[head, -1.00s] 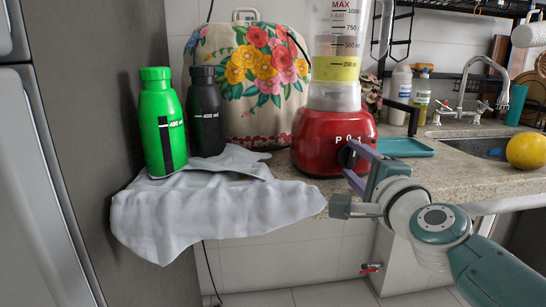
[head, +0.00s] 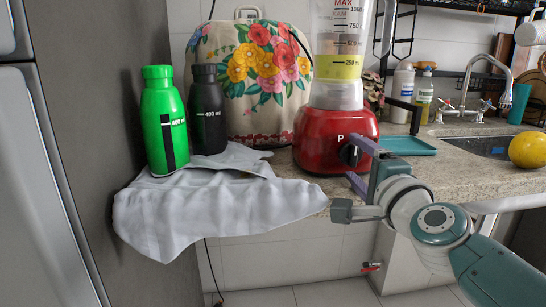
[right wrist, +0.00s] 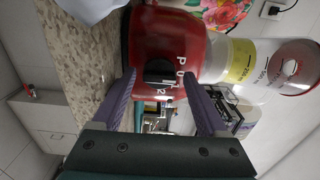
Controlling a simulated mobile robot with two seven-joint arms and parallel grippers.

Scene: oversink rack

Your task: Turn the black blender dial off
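The red blender (head: 318,145) stands on the counter with a clear jug of yellow liquid on top. Its black dial (head: 350,155) is on the front of the base. It also shows in the right wrist view (right wrist: 158,72), below the printed marks P, 0, 1 and 2. My right gripper (head: 357,162) is open, with its purple fingers on either side of the dial. In the right wrist view, the fingers (right wrist: 158,90) flank the dial with gaps visible; contact cannot be told. My left gripper is not in view.
A green bottle (head: 163,125) and a dark bottle (head: 207,115) stand left of the blender, beside a grey cloth (head: 215,205) hanging over the counter edge. A teal tray (head: 408,146), a faucet (head: 482,85) and a yellow fruit (head: 527,150) are to the right.

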